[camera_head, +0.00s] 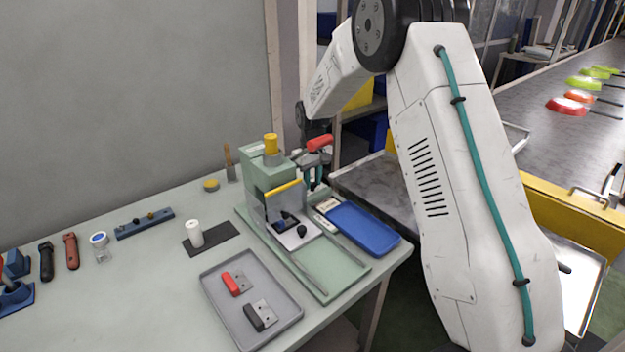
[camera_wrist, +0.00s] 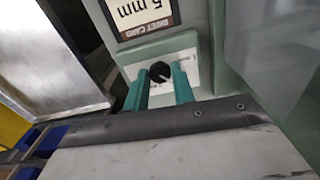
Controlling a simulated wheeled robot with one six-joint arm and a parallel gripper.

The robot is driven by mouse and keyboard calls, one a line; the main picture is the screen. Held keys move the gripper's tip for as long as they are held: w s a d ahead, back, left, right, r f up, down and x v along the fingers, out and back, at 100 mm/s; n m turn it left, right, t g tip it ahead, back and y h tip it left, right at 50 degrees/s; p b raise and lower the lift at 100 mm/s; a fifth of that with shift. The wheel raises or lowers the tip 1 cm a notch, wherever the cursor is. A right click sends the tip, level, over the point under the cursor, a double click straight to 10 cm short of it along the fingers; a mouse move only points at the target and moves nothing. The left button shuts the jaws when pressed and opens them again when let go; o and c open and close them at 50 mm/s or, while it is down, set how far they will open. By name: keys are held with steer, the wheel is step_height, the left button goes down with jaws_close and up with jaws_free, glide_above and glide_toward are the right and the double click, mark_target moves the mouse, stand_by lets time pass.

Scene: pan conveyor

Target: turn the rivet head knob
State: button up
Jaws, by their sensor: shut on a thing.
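The rivet head knob (camera_wrist: 160,72) is a small round black knob with a pale pointer line, on a white dial plate (camera_wrist: 190,62) on the side of the green press. The wrist view shows it between the two teal fingertips of my gripper (camera_wrist: 159,78), which is shut on it. In the head view my gripper (camera_head: 316,177) is at the right side of the green press (camera_head: 262,172); the knob is hidden there. The dial's markings are too small to read.
A card reading "5 mm" (camera_wrist: 146,14) is beside the dial.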

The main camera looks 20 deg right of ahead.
mark_target(313, 183)
steer(key=shift+m, duration=1.1)
steer(key=o, duration=1)
steer(key=shift+r, duration=3.95)
